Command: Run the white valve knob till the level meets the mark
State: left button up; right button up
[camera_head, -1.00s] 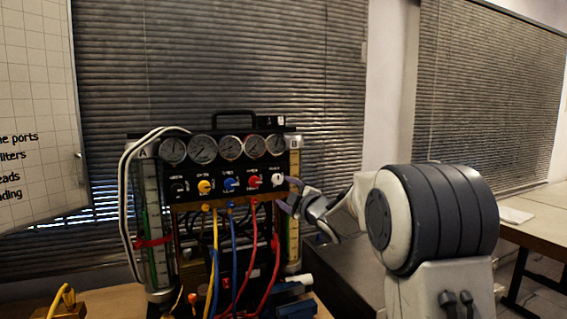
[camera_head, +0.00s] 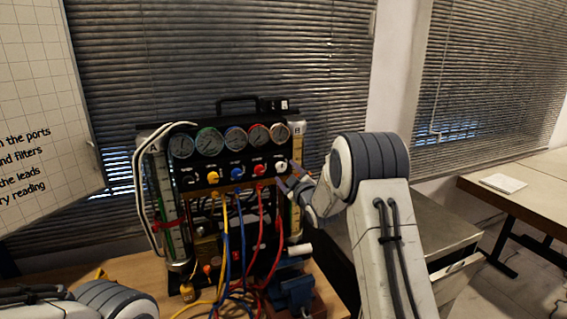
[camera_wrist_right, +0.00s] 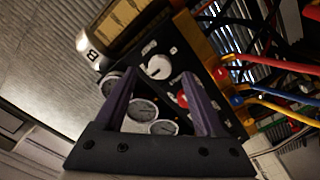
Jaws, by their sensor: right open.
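The white valve knob (camera_head: 281,167) is at the right end of the row of knobs on the black gauge panel. It also shows in the right wrist view (camera_wrist_right: 158,67), beyond and between my fingers. My right gripper (camera_head: 288,176) is open and empty, close to the knob; I cannot tell whether a finger touches it. Its two purple fingers (camera_wrist_right: 160,95) spread apart in the wrist view. Tube B (camera_wrist_right: 125,20) stands at the rig's right side and tube A (camera_head: 165,210) at its left. The level and mark are too small to read. My left gripper is out of view.
Yellow (camera_head: 212,178), blue (camera_head: 237,173) and red (camera_head: 259,169) knobs sit left of the white one, below several round gauges (camera_head: 234,138). Coloured hoses hang below the panel. A blue vise (camera_head: 295,290) stands at the bench's front right. Another table (camera_head: 520,200) is at right.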

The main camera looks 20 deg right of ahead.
aim_at(282, 168)
jog(key=shift+w+a+p, duration=0.1)
jog(key=shift+w+p, duration=0.5)
jog(key=shift+w, duration=1.2)
grip_shut()
jog(key=shift+f, duration=0.1)
